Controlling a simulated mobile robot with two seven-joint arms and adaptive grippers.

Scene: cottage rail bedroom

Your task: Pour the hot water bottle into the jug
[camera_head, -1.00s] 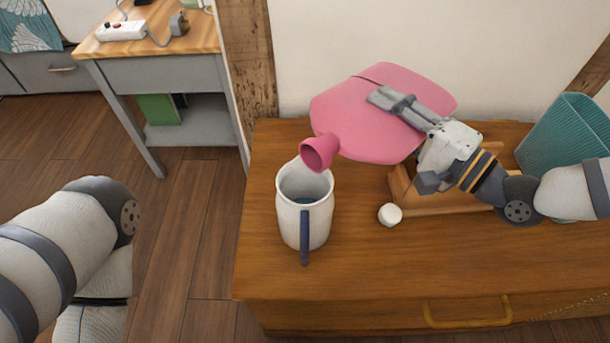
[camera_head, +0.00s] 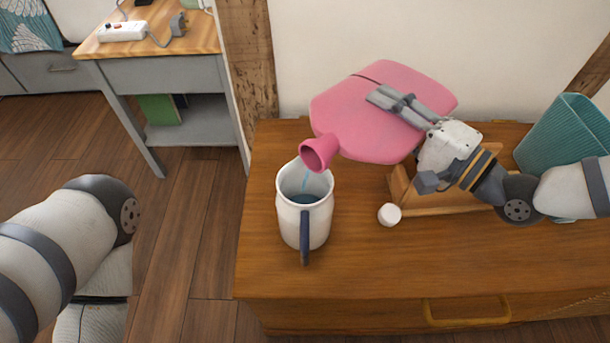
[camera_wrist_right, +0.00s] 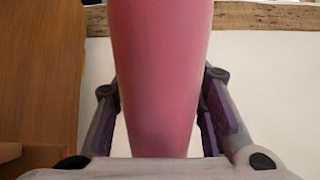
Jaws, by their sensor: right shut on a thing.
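The pink hot water bottle (camera_head: 365,115) is held tilted above the dresser, its open neck (camera_head: 319,153) pointing down and left. My right gripper (camera_head: 385,97) is shut on it; in the right wrist view the bottle (camera_wrist_right: 162,80) stands between the two fingers. The white jug (camera_head: 305,222) with a dark blue handle stands upright on the dresser, below the neck.
A white cap (camera_head: 389,215) lies on the wooden dresser (camera_head: 400,270), right of the jug. A wooden stand (camera_head: 440,204) is behind the cap, partly hidden by my right arm. A teal ribbed bin (camera_head: 565,135) stands at the right. The dresser's front is clear.

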